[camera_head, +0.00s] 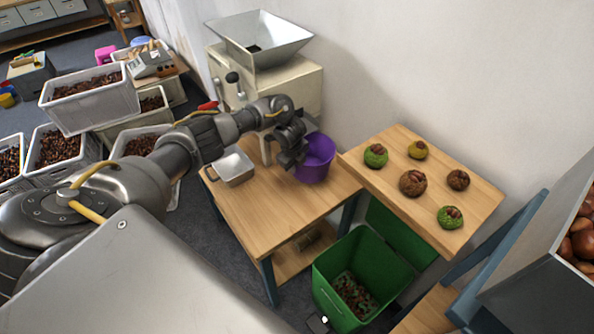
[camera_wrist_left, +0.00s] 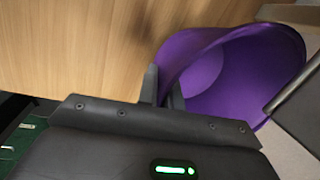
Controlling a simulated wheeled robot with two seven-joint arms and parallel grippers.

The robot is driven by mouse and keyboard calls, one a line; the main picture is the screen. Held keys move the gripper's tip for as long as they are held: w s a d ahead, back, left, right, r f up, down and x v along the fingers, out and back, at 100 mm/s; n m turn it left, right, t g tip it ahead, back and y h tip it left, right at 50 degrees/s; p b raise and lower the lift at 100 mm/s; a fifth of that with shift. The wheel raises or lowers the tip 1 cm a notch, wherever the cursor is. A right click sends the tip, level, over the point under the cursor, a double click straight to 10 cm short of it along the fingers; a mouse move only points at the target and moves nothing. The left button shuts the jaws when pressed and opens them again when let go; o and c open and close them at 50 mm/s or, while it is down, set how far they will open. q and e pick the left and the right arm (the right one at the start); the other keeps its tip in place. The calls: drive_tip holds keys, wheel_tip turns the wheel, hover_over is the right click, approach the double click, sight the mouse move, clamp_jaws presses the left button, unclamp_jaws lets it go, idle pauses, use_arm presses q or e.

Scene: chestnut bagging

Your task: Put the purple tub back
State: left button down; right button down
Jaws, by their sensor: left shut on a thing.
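The purple tub (camera_head: 318,160) stands on the wooden table at its back right, close to the cream machine. My left gripper (camera_head: 297,160) is at the tub's left side, shut on its rim. In the left wrist view the tub (camera_wrist_left: 235,75) shows its open mouth and looks empty. The fingers of my left gripper (camera_wrist_left: 163,92) pinch the near wall there. Whether the tub's base touches the table is hard to tell. My right gripper is out of view.
A metal pan (camera_head: 232,167) lies on the table (camera_head: 265,215). The cream machine (camera_head: 285,85) with a steel hopper stands behind. A wooden board (camera_head: 440,180) with several chestnut burrs is at right. A green bin (camera_head: 355,265) stands below. Crates of chestnuts (camera_head: 95,105) fill the left.

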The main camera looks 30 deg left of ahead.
sight(296, 174)
use_arm(q)
drive_tip(key=shift+w+d, duration=0.15)
drive_tip(key=shift+w, duration=0.3)
drive_tip(key=shift+s+p+x, duration=0.15)
drive_tip(key=shift+p+x, duration=0.05)
drive_tip(key=shift+x, duration=0.5)
drive_tip(key=shift+s+p+x, duration=0.15)
drive_tip(key=shift+p+x, duration=0.05)
drive_tip(key=shift+x, duration=0.5)
drive_tip(key=shift+f, duration=0.4)
drive_tip(key=shift+d, duration=0.1)
drive_tip(key=shift+f, duration=0.15)
drive_tip(key=c, duration=1.6)
unclamp_jaws()
drive_tip(key=shift+o, duration=0.2)
